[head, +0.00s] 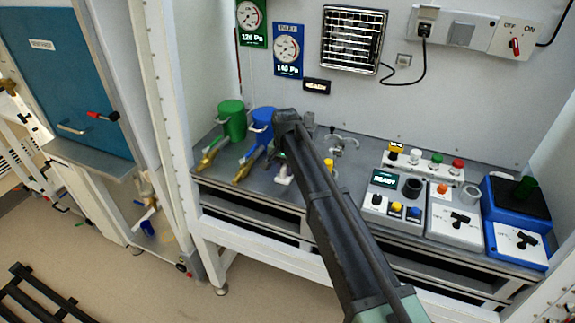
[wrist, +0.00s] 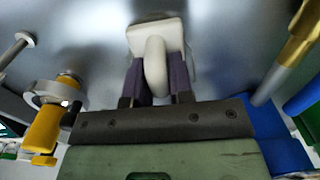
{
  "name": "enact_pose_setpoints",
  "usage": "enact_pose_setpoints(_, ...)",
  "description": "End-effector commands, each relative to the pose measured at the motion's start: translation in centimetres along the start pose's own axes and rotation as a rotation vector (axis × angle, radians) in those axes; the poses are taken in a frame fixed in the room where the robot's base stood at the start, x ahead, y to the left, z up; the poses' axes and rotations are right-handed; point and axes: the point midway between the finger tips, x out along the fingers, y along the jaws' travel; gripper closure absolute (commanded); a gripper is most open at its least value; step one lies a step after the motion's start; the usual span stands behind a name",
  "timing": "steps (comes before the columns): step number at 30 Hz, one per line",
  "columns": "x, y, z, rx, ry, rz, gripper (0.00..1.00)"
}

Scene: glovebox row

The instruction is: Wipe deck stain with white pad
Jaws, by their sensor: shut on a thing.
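The white pad (wrist: 138,36) has a square base and a rounded white handle (wrist: 155,70). My gripper (wrist: 158,78) is shut on that handle, with a dark purple finger on each side. In the head view the pad (head: 283,181) shows low under my gripper (head: 279,160), at the grey deck (head: 225,183). The pad's base looks close to or on the deck; I cannot tell if it touches. I cannot make out a stain; my arm and the pad hide part of the deck.
A green canister (head: 232,120) and a blue canister (head: 262,127), with brass nozzles, stand left of my gripper. A yellow-handled valve (wrist: 45,130) is near on the left in the wrist view. Control boxes (head: 393,192) fill the right side. Bare deck shows at the front left.

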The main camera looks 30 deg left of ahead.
Motion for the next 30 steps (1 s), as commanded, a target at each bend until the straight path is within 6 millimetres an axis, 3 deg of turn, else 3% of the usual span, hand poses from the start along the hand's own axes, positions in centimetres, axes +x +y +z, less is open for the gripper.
enact_pose_setpoints(12,-0.1,0.0,3.8,-0.002,-0.001,0.0,1.0)
enact_pose_setpoints(25,0.2,-1.1,3.7,0.0,0.0,-0.001,1.0)
enact_pose_setpoints(30,0.1,-1.2,2.3,0.0,0.0,-0.001,1.0)
